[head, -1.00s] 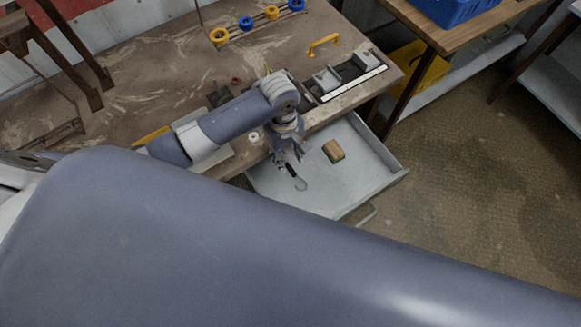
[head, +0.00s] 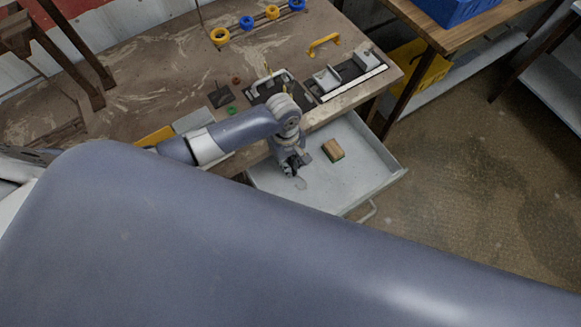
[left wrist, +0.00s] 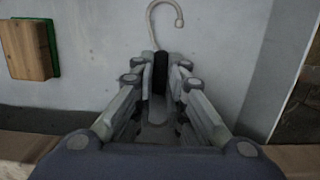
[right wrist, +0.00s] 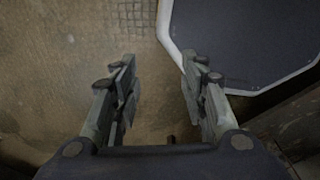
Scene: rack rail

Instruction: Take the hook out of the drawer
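The hook (left wrist: 151,22) is a pale, curved piece in the left wrist view, and its bent end sticks out beyond my left fingertips. Its shank runs between the fingers of my left gripper (left wrist: 160,82), which are closed together on it. In the head view my left gripper (head: 290,168) is down inside the open grey drawer (head: 365,176), close to its floor.
A wooden block with a green side (head: 333,149) lies in the drawer, right of my left gripper. The workbench (head: 150,80) above holds a dark fixture (head: 350,74), a yellow handle (head: 324,44) and blue and yellow rings on a rail. The right wrist view shows a dark, white-rimmed panel (right wrist: 245,40).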

